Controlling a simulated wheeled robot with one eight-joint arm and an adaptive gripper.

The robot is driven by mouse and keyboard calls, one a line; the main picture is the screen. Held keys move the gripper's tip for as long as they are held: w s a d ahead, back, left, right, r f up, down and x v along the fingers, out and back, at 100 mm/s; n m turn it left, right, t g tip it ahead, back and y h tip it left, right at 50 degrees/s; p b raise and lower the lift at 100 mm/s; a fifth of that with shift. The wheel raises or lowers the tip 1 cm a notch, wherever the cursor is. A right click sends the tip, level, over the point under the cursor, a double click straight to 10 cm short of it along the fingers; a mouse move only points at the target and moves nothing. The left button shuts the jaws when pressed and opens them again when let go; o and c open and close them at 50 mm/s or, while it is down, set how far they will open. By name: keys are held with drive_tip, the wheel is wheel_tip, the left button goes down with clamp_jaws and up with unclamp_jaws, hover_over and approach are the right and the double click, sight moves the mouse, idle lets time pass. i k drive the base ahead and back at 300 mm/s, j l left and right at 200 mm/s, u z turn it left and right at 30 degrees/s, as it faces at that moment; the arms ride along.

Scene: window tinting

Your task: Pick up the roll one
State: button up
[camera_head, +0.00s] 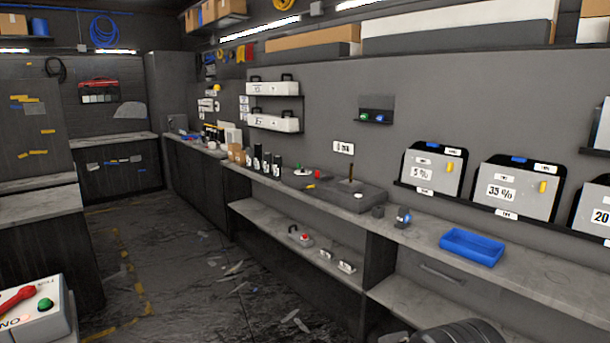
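I cannot make out which thing is roll one. Several dark upright cylinders with pale labels, perhaps bottles or rolls (267,163), stand on the long counter (330,208) at the middle. Two white labelled cases with dark handles, an upper case (272,88) and a lower case (273,123), sit on wall shelves above them. Labelled panels hang at the right, among them a 5% panel (431,174) and a 35% panel (505,190). My gripper is not in view.
A blue tray (471,247) sits on the counter at the right. A control box (33,312) with a red handle and green button stands at lower left. The floor (180,260) between the counters is open, with scraps on it. A dark ribbed shape shows at the bottom right.

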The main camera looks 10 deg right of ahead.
sight(267, 156)
drive_tip(key=i+j+u, duration=0.3)
drive_tip(key=i, duration=0.45)
drive_tip(key=i+u, duration=0.3)
drive_tip(key=i, duration=0.45)
drive_tip(key=i+z, duration=0.15)
drive_tip(key=i, duration=0.4)
drive_tip(key=i+j+z, duration=0.15)
drive_tip(key=i, duration=0.35)
drive_tip(key=i+j+z, duration=0.2)
drive_tip(key=i, duration=0.3)
drive_tip(key=i+j+z, duration=0.15)
drive_tip(key=i, duration=0.35)
drive_tip(key=i+j+z, duration=0.8)
drive_tip(key=j, duration=0.3)
drive_tip(key=i+l, duration=0.15)
drive_tip(key=i, duration=0.15)
drive_tip(key=i+l, duration=0.1)
drive_tip(key=i, duration=0.15)
